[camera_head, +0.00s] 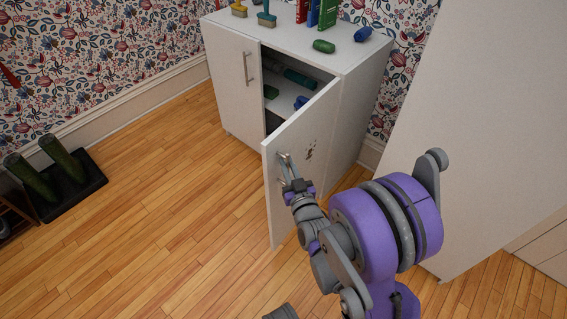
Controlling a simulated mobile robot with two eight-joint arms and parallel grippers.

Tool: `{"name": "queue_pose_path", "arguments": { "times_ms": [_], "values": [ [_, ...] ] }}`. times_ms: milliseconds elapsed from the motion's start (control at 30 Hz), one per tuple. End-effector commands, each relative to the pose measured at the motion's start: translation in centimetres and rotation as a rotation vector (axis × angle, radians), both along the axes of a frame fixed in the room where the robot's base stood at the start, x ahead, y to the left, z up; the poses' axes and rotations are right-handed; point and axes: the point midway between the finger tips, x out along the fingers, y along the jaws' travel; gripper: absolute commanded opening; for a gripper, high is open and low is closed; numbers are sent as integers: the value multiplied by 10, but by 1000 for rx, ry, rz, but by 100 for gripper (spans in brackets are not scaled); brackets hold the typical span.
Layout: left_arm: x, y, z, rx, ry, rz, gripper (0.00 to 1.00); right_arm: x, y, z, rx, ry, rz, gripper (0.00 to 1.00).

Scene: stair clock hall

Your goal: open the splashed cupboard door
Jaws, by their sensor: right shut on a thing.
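The white cupboard (232,100) stands against the wallpapered wall. Its right-hand door (318,128), with small dark splashes on its face, stands ajar, swung out toward me. My right gripper (287,160) is shut on the handle (284,158) near the free edge of that door. The cupboard's left-hand door (228,80) is closed, with its own bar handle (246,68). My left gripper is not in view.
Rolled items (300,79) lie on the shelf inside. Brushes, books and two rolls (324,46) are on the cupboard top. A tall white panel (490,120) stands at the right. Green boots (62,158) stand on a dark tray at the left. The wooden floor before the cupboard is clear.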

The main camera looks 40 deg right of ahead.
Motion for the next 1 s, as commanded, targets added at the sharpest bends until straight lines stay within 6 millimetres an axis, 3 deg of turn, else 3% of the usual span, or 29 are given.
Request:
{"name": "queue_pose_path", "arguments": {
  "times_ms": [600,633,800,1000],
  "values": [
    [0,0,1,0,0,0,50,-3,-3,1,-1,-3,-2,0],
    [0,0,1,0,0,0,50,-3,-3,1,-1,-3,-2,16],
    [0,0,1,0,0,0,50,-3,-3,0,-1,-2,-1,45],
    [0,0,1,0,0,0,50,-3,-3,0,0,-1,-1,45]
  ]
}}
